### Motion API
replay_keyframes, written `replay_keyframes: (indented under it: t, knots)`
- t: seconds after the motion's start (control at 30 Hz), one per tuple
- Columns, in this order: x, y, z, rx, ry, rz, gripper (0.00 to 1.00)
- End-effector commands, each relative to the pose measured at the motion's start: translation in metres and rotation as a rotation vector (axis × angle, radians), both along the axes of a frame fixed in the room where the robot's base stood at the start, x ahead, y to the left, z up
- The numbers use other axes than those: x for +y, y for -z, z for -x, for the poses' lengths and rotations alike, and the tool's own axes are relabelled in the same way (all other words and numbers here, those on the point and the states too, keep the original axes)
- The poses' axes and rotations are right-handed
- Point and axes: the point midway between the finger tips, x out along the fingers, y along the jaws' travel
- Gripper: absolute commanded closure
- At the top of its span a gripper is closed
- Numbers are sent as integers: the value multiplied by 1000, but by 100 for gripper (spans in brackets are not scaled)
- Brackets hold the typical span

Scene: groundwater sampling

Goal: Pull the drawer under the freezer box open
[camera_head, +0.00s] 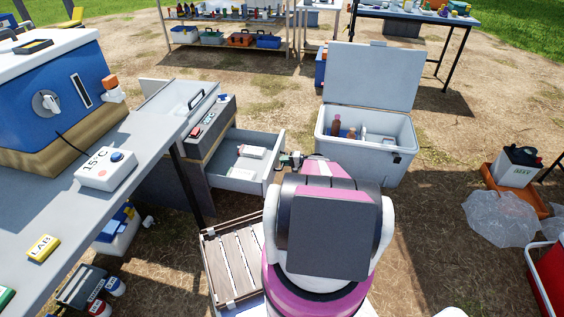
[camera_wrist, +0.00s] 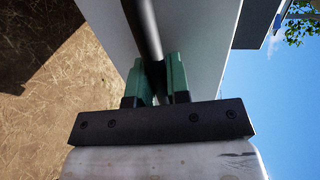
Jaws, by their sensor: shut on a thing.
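The drawer (camera_head: 241,170) stands out from a low grey cabinet (camera_head: 215,133) left of the middle in the head view. White packets (camera_head: 250,152) lie inside it. In the wrist view the drawer's pale front (camera_wrist: 200,50) fills the middle, with a dark bar handle (camera_wrist: 143,28) across it. My gripper (camera_wrist: 157,82) has its green fingers shut on the handle. In the head view my gripper (camera_head: 290,160) is at the drawer front, partly hidden by my arm. I cannot tell which box is the freezer box.
An open white cooler (camera_head: 368,140) stands just right of my gripper. A slatted wooden crate (camera_head: 235,260) lies below the drawer. A long grey table (camera_head: 100,205) is at left. Clear plastic bags (camera_head: 500,218) lie at right. Bare ground is free between cooler and bags.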

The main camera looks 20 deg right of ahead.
Motion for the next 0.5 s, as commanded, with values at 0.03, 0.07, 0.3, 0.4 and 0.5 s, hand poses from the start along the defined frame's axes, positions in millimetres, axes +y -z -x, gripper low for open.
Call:
replay_keyframes:
  t: [0.03, 0.07, 0.3, 0.4, 0.5]
  knots:
    - [0, 1, 0, 1, -1, 1, 100]
    - [0, 1, 0, 1, -1, 1, 100]
    - [0, 1, 0, 1, -1, 1, 59]
    - [0, 1, 0, 1, 0, 1, 59]
    - [0, 0, 0, 1, 0, 1, 59]
